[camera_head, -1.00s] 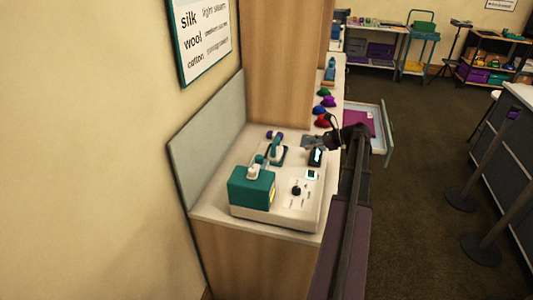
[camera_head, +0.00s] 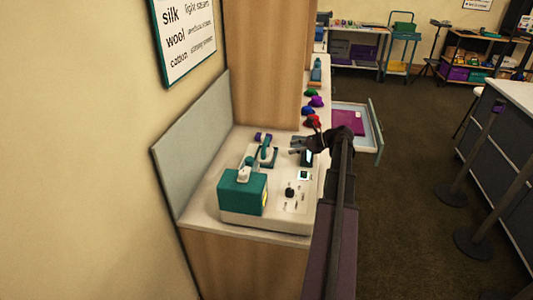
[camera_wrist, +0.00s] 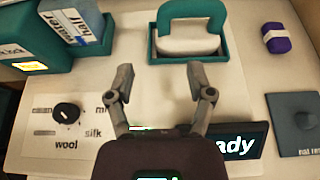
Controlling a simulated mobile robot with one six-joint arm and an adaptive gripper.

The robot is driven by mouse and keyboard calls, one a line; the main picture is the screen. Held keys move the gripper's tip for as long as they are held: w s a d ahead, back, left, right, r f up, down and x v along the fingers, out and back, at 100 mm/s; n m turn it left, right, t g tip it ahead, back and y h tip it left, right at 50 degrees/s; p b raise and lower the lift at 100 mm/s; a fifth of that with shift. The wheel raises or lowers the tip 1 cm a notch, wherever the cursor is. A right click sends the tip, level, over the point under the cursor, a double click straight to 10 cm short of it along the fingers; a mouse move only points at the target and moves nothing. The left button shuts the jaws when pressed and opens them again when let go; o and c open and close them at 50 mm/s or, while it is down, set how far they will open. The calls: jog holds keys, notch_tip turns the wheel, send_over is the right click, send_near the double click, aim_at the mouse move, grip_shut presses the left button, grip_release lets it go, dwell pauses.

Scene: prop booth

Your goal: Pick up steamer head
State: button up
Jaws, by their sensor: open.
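The steamer head (camera_head: 267,152) has a teal handle and a white body. It sits in a low teal-rimmed cradle on the white steamer unit (camera_head: 240,219). In the wrist view the steamer head (camera_wrist: 189,39) lies at the top, just beyond my fingertips. My gripper (camera_head: 295,146) is right of the steamer head in the head view, apart from it. In the wrist view my gripper (camera_wrist: 160,75) has its two grey fingers spread with nothing between them.
A dial (camera_wrist: 66,112), a display (camera_wrist: 235,146) and a purple-and-white item (camera_wrist: 276,38) are near. Small coloured items line the counter behind. An open drawer (camera_head: 371,146) juts out right.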

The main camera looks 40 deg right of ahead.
aim_at(263, 157)
jog(key=b+x, duration=0.2)
jog(key=x, duration=0.5)
jog(key=shift+w+a+f+b, duration=0.1)
jog(key=shift+w+f+b, duration=0.1)
jog(key=shift+b, duration=0.1)
jog(key=shift+d+f+b+x, duration=0.1)
jog(key=shift+b+x, duration=0.4)
jog(key=shift+x, duration=0.5)
jog(key=shift+d+f+b+x, duration=0.15)
jog(key=shift+b+x, duration=0.3)
jog(key=shift+x, duration=0.5)
jog(key=shift+w+a+f, duration=0.1)
jog(key=shift+w+a, duration=0.3)
jog(key=shift+w, duration=0.2)
grip_shut()
